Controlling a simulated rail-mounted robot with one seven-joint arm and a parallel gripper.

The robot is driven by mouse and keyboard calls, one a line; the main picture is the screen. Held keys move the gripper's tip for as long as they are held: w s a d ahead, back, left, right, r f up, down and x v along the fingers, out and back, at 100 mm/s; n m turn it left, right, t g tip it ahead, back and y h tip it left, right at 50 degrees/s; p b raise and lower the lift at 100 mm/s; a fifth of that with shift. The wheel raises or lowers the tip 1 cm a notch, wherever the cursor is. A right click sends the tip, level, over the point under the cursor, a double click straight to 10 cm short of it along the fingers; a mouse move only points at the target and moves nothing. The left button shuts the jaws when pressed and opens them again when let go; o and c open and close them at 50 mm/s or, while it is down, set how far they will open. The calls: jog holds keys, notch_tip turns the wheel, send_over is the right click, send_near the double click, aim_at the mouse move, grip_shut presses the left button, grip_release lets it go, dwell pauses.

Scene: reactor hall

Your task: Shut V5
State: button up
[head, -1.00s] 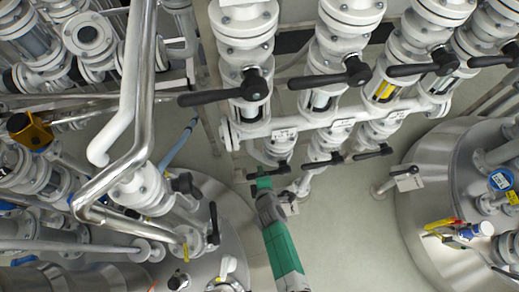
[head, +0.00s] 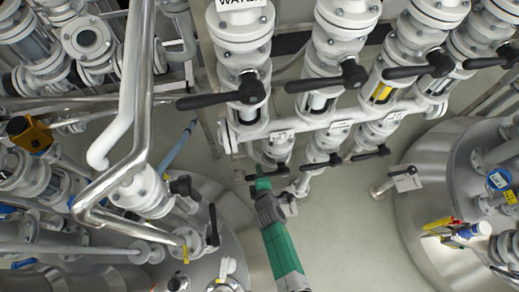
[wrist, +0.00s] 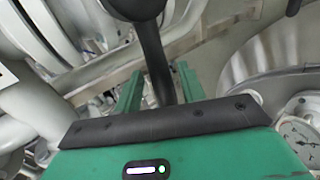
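My gripper (head: 262,182) is at the left valve of the lower row, at its black lever handle (head: 277,171). In the wrist view my gripper (wrist: 158,76) has its two green fingers apart, with a black lever (wrist: 153,50) running down between them. Gaps show on both sides of the lever, so the fingers do not look clamped on it. The lever's lower end is hidden behind the gripper's dark front edge. The valve tags are too small to read, so I cannot tell which valve is V5.
Two more lower-row valves with black levers (head: 322,162) (head: 371,153) stand to the right. Larger valves with long black levers (head: 222,98) stand above. A silver pipe (head: 140,130) runs on the left. A steel vessel (head: 425,205) is at right, with clear floor (head: 345,230) between.

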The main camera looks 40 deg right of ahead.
jog(key=p+v, duration=0.1)
jog(key=v, duration=0.6)
jog(key=shift+s+a+p, duration=0.15)
jog(key=shift+s+p, duration=0.15)
jog(key=shift+p, duration=0.05)
jog(key=shift+r, duration=0.15)
